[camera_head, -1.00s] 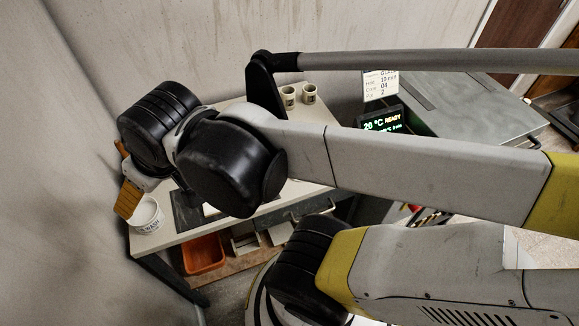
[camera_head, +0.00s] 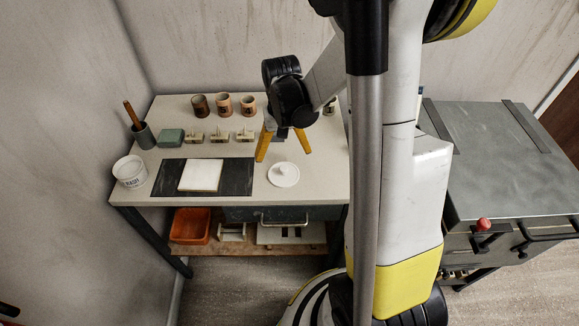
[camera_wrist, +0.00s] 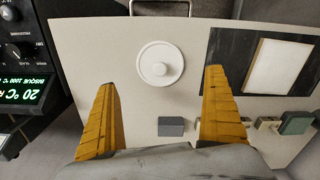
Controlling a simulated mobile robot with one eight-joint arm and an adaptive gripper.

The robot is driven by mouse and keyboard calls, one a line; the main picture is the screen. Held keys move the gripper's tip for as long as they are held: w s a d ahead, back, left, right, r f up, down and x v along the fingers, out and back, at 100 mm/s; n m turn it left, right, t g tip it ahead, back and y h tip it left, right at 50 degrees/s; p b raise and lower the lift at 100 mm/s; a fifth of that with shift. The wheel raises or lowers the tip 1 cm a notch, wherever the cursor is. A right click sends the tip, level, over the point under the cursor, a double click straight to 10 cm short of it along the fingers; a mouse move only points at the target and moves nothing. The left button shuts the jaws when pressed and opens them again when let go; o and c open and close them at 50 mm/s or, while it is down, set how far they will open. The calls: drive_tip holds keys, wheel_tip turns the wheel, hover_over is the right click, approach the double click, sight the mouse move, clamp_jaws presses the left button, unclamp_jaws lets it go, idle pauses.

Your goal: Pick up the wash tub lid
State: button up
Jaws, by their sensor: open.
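The wash tub lid (camera_head: 284,176) is a white round disc with a small knob in its middle. It lies flat on the table, right of the dark mat, and also shows in the wrist view (camera_wrist: 160,64). My gripper (camera_head: 283,154) points down over the table, with its two yellow fingers spread wide and nothing between them. In the wrist view the lid lies just beyond the fingertips, centred between them, apart from both. The white wash tub (camera_head: 130,172), with lettering on its side, stands open at the table's left front edge.
The dark mat (camera_head: 243,178) carries a white slab (camera_head: 201,175). Behind stand several cups (camera_head: 223,104), small stamp-like blocks (camera_head: 219,136), a green block (camera_head: 171,138) and a tool pot (camera_head: 143,136). A grey block (camera_wrist: 171,127) sits near my fingers. A grey kiln-like cabinet (camera_head: 500,165) is right.

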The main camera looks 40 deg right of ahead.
sight(284, 169)
wheel_tip(284, 169, down, 3)
drive_tip(key=shift+w+a+f+b, duration=0.15)
drive_tip(key=shift+b, duration=0.4)
drive_tip(key=f+b, duration=0.3)
drive_tip(key=f, duration=0.3)
drive_tip(key=shift+s, duration=0.2)
drive_tip(key=c, duration=0.9)
